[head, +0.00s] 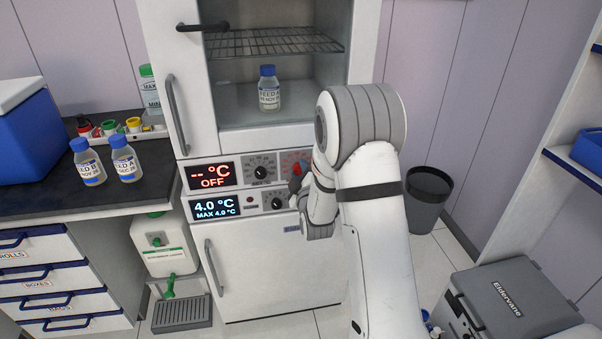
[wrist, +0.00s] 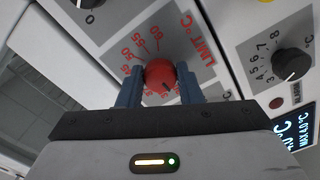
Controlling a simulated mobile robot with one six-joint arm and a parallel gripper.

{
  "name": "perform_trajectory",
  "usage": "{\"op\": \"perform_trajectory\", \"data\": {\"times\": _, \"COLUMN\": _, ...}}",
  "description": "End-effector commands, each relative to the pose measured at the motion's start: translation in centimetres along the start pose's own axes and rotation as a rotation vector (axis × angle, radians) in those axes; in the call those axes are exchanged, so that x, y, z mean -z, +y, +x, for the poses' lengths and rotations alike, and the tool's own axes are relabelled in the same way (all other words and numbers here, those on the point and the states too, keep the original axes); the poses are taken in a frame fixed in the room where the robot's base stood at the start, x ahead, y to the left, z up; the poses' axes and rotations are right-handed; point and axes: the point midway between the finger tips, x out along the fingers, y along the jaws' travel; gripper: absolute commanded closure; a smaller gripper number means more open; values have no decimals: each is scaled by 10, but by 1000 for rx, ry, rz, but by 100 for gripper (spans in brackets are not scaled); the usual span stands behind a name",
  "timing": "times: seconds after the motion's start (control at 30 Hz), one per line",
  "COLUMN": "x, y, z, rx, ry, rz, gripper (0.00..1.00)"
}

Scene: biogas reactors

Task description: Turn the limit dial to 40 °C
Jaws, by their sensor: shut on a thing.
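The limit dial (wrist: 159,75) is a round red knob on a grey scale plate marked LIMIT °C in red. My gripper (wrist: 160,86) has one blue-grey finger on each side of the knob and is shut on it. Scale numbers such as 60, 55 and 50 show beyond the knob; the lower ones are partly hidden by a finger. A dark mark shows on the knob, but I cannot tell which number it points to. In the head view the red knob (head: 295,184) shows beside my gripper, and my arm hides part of the panel.
The upper display (head: 214,176) reads "-- °C OFF", the lower display (head: 215,207) 4.0 °C, MAX 4.0 °C. A black dial (head: 261,166) and an alarm dial (wrist: 292,64) are near. A bottle (head: 268,90) stands in the open upper chamber; its door (head: 178,80) hangs left.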

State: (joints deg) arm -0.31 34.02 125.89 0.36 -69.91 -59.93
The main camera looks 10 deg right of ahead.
Motion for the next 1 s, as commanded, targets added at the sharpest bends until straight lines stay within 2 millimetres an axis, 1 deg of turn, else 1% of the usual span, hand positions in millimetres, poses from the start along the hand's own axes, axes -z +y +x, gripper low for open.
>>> {"op": "perform_trajectory", "data": {"times": 0.63, "x": 1, "y": -1, "z": 0, "rx": 0, "ry": 2, "rz": 39, "gripper": 91}}
{"op": "perform_trajectory", "data": {"times": 1.0, "x": 0, "y": -2, "z": 0, "rx": -1, "ry": 4, "rz": 111, "gripper": 91}}
